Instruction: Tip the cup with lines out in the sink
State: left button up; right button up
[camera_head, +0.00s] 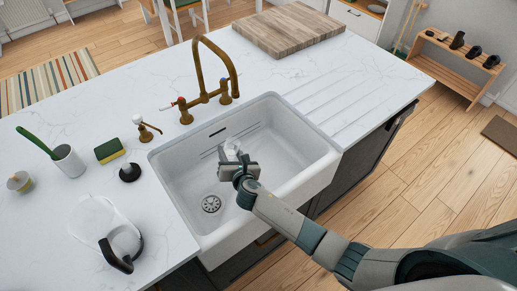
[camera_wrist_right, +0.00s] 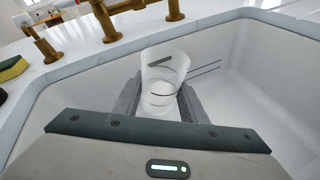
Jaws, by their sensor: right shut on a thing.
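The cup with lines (camera_wrist_right: 162,72) is clear with dark lines on it. In the wrist view it sits between the two fingers of my right gripper (camera_wrist_right: 160,104), which is shut on it. In the head view the cup (camera_head: 230,151) is small and partly hidden by my right gripper (camera_head: 236,163). Both are over the basin of the white sink (camera_head: 178,162), near its middle; the sink wall also shows in the wrist view (camera_wrist_right: 265,70). I cannot tell the cup's exact tilt or whether anything is in it. My left gripper is not in view.
A brass faucet (camera_head: 207,92) stands behind the sink. A wooden board (camera_head: 290,30) lies at the back.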

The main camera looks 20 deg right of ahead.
aim_at(235, 146)
jog(key=shift+s+d+r+m+t+y+b, duration=0.1)
jog(key=shift+d+r+m+t+y+b, duration=0.2)
jog(key=shift+d+m+b, duration=0.55)
jog(key=shift+s+d+r+m+t+y+b, duration=0.15)
jog(key=shift+d+r+m+y+b, duration=0.35)
jog(key=shift+b, duration=0.75)
jog(key=shift+a+m+b, duration=0.1)
jog(key=shift+m+b, duration=0.25)
jog(key=shift+b, duration=0.25)
jog(key=shift+r+t, duration=0.25)
jog(key=shift+r, duration=0.05)
jog(key=shift+m+b, duration=0.3)
jog(key=shift+r, duration=0.1)
jog(key=shift+a+r+m+t+y+b, duration=0.1)
jog(key=shift+r+m+t+y+b, duration=0.25)
jog(key=shift+m+b, duration=0.45)
jog(key=shift+r+m+t+y+b, duration=0.45)
jog(key=shift+r+m+b, duration=0.65)
jog(key=shift+b, duration=1.35)
jog(key=shift+s+d+r+m+t+b, duration=0.1)
jog(key=shift+d+r+m+t+b, duration=0.15)
jog(key=shift+d+m+t, duration=0.55)
jog(key=shift+d+r+m+b, duration=0.1)
jog(key=shift+r+m+b, duration=0.15)
jog(key=shift+m, duration=0.4)
jog(key=shift+d+r+m+b, duration=0.15)
jog(key=shift+m+b, duration=0.2)
jog(key=shift+m, duration=0.3)
